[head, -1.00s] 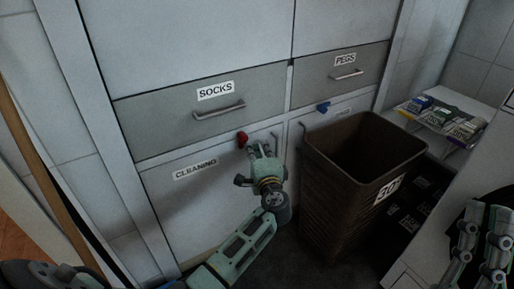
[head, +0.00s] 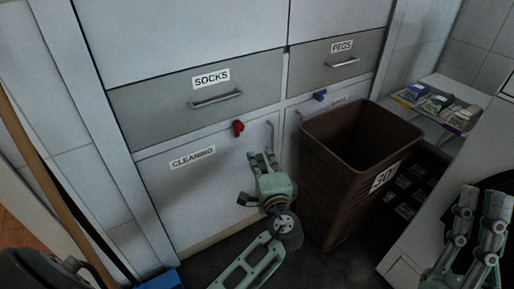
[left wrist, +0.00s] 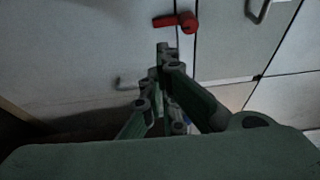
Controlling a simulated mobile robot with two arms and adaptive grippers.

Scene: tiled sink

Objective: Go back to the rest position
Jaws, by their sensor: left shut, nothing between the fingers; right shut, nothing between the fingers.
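My left gripper (head: 262,162) is shut and empty in the head view. It is in front of the lower CLEANING door (head: 192,190), below and right of the red latch (head: 239,128), with a visible gap between them. In the left wrist view, my left gripper's fingers (left wrist: 165,62) point towards the same door, and the red latch (left wrist: 177,21) shows just beyond them. My right gripper (head: 480,205) is at the lower right edge of the head view, shut and empty; part of its arm is out of frame.
A brown bin (head: 330,185) marked 30 stands right of my left gripper. A shelf (head: 452,92) with small packets is at the right. SOCKS (head: 145,122) and PEGS (head: 312,78) drawers are shut above. A blue latch (head: 320,95) sits above the bin. Dark floor lies below.

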